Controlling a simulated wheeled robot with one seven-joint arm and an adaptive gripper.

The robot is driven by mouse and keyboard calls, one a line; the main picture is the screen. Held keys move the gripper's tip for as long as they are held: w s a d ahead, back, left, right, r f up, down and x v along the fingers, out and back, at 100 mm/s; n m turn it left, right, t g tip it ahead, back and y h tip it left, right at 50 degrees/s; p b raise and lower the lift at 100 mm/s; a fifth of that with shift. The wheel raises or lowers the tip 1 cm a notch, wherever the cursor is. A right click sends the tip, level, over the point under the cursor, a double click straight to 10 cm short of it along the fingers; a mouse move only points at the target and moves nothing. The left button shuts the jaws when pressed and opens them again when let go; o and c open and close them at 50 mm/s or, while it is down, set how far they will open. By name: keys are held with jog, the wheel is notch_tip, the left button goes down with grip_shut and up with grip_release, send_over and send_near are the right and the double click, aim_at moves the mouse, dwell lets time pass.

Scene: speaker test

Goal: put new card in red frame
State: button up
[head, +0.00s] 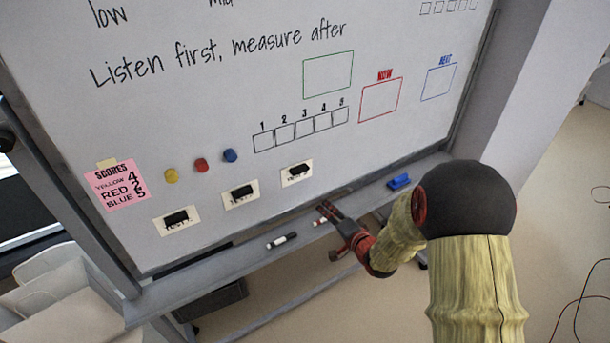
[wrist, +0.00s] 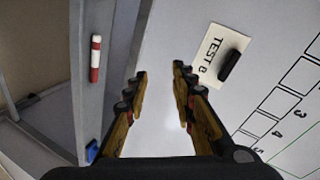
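Three cream cards with black magnets hang in a row low on the whiteboard: a left card (head: 166,230), a middle card (head: 228,202) and a right card (head: 289,180). I cannot tell which is the new one. The red frame (head: 364,116), labelled NOW, is empty, up and right of the cards. My gripper (head: 327,232) is near the tray, below the right card. In the wrist view its fingers (wrist: 160,75) are apart and empty, left of the card.
The tray (head: 190,288) under the board holds a black-and-white marker (head: 281,240), a red-and-white marker (wrist: 95,58) and a blue eraser (head: 399,181). Numbered boxes (head: 285,134), an empty green frame (head: 328,75) and an empty blue frame (head: 438,82) are on the board.

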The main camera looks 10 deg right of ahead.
aim_at(301, 172)
notch_tip(301, 172, up, 9)
jog(key=a+m+t+y, duration=0.3)
jog(key=shift+h, duration=0.4)
jog(key=shift+d+b+x, duration=0.15)
jog(key=shift+b+x, duration=0.35)
jog(key=shift+x, duration=2.15)
jog(key=shift+d+b+x, duration=0.1)
jog(key=shift+b+x, duration=0.4)
jog(key=shift+x, duration=2.15)
jog(key=shift+w, duration=0.1)
grip_shut()
